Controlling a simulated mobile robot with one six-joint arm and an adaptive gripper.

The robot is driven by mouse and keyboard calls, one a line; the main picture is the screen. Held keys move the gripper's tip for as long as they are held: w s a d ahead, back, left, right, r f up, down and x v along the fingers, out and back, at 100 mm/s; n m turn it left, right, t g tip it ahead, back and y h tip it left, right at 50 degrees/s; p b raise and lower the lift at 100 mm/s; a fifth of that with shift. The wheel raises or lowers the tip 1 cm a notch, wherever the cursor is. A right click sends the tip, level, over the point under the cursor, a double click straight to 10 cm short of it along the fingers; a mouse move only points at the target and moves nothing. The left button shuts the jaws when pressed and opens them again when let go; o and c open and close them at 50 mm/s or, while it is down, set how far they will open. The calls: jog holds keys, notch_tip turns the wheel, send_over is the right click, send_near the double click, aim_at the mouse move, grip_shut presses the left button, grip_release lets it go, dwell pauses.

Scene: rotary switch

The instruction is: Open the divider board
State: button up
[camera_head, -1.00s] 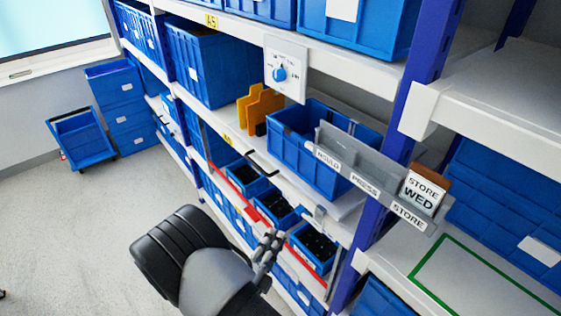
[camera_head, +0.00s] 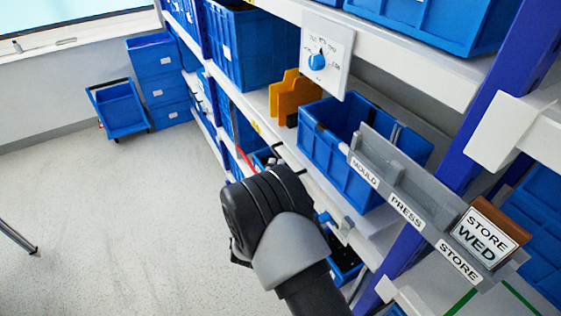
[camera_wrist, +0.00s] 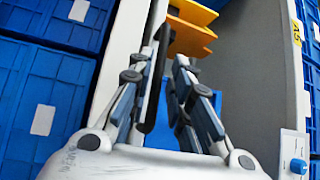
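I cannot tell for sure which piece is the divider board. Orange boards (camera_head: 293,97) stand upright on the middle shelf beside an open blue bin (camera_head: 345,150). They also show at the top of the wrist view (camera_wrist: 190,28). A long black bar (camera_wrist: 158,85) lies between the fingers in the wrist view, close to the left finger. My gripper (camera_wrist: 166,62) is open, its fingers spread around the bar's area with a gap. Contact cannot be told.
A panel with a blue rotary knob (camera_head: 317,61) hangs on the upper shelf edge. A grey labelled rack (camera_head: 400,185) holding a STORE WED card (camera_head: 481,239) juts out at the right. Blue crates (camera_head: 160,90) stand at the far wall. The floor (camera_head: 110,220) at left is mostly clear.

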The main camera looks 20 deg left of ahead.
aim_at(280, 157)
jog(key=shift+w+a+r+b, duration=0.1)
jog(key=shift+w+r+b, duration=0.1)
jog(key=shift+w, duration=0.95)
jog(key=shift+w+a+r+b, duration=0.1)
jog(key=shift+w+r+b, duration=0.05)
jog(key=shift+w, duration=0.95)
grip_shut()
